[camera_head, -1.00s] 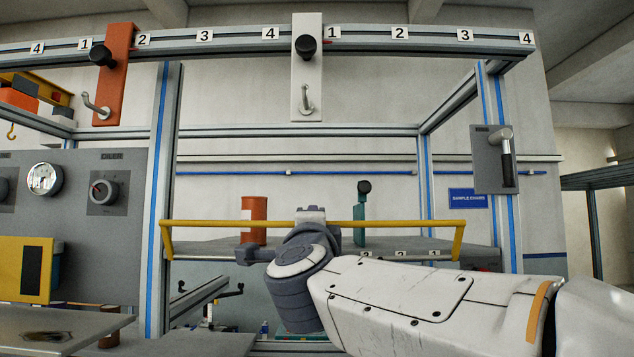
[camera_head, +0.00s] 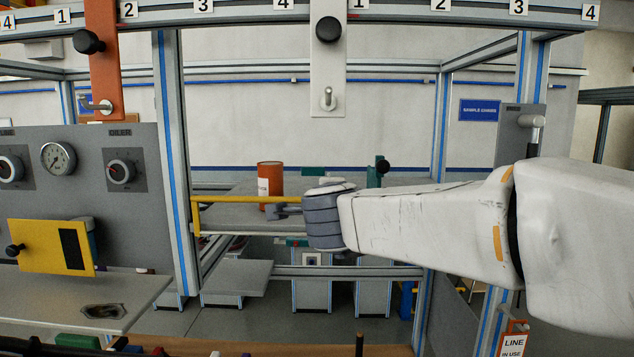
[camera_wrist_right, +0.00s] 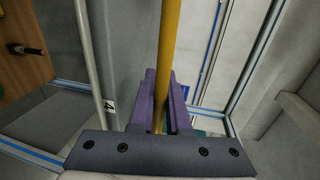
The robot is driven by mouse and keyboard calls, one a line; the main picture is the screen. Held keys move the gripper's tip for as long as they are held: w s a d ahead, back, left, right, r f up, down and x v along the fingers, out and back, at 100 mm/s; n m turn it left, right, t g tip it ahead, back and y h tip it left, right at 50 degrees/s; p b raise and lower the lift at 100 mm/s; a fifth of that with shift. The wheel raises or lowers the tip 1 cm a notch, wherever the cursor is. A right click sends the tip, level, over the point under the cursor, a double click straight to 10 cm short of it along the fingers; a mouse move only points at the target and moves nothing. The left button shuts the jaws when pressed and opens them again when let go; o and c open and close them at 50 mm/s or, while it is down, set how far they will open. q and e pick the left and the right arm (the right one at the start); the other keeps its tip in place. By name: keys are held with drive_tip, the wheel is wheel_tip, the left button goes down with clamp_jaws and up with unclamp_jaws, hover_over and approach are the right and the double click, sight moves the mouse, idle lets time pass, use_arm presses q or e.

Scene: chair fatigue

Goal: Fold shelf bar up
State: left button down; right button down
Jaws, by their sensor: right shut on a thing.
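The yellow shelf bar (camera_head: 240,199) shows in the head view at the front of the grey shelf. Its long rail is level, and a short arm drops from its left end. My right arm hides the rest of the rail. My right wrist reaches the bar from the right; its fingers are mostly hidden there. In the right wrist view, the purple fingers of my right gripper (camera_wrist_right: 160,105) are shut on the yellow bar (camera_wrist_right: 168,50), which runs between them. My left gripper is not in view.
An orange can (camera_head: 270,180) and a green part with a black knob (camera_head: 377,172) stand on the shelf behind the bar. A frame post (camera_head: 174,150) stands left of it. Orange (camera_head: 103,60) and white (camera_head: 327,70) hanging plates are above. A yellow panel (camera_head: 48,247) is at left.

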idle(0.5)
drive_tip(key=c, duration=0.9)
unclamp_jaws()
drive_tip(key=shift+w+d, duration=0.1)
drive_tip(key=shift+s+a+r+b, duration=0.1)
drive_tip(key=shift+s+r+b, duration=0.3)
drive_tip(key=shift+s, duration=1.35)
drive_tip(key=shift+s+a+r+b, duration=0.1)
drive_tip(key=shift+s+r+b, duration=0.3)
drive_tip(key=shift+s, duration=1.3)
drive_tip(key=shift+s+a+r+b, duration=0.1)
drive_tip(key=shift+s+r+b, duration=0.3)
drive_tip(key=shift+s, duration=1.35)
drive_tip(key=shift+f, duration=0.15)
